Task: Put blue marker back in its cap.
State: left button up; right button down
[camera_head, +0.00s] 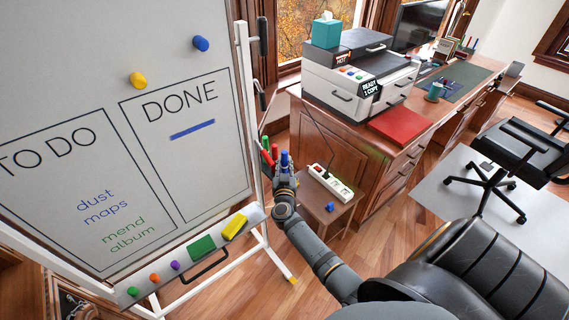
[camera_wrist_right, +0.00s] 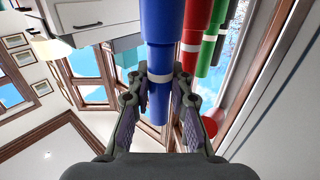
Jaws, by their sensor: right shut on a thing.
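The blue marker (camera_head: 285,158) stands roughly upright in my right gripper (camera_head: 284,176), beside the whiteboard's right edge. In the right wrist view the blue marker (camera_wrist_right: 158,60) lies between the two fingers (camera_wrist_right: 158,108), which are shut on it near a pale band. A small blue piece that looks like the cap (camera_head: 330,207) sits on the low wooden side table (camera_head: 318,218), right of and below my right gripper. I cannot tell whether the marker touches anything besides the fingers. My left gripper is not in view.
A red marker (camera_head: 274,153) and a green marker (camera_head: 265,143) stand close left of the blue one. A white power strip (camera_head: 330,182) lies on the side table. The whiteboard (camera_head: 160,150) fills the left, with a tray (camera_head: 190,258). A black chair (camera_head: 480,260) is at lower right.

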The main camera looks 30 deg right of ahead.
jog(key=shift+f+b, duration=0.35)
jog(key=shift+f, duration=0.2)
jog(key=c, duration=1.1)
grip_release()
jog(key=shift+c, duration=0.2)
jog(key=v, duration=1.2)
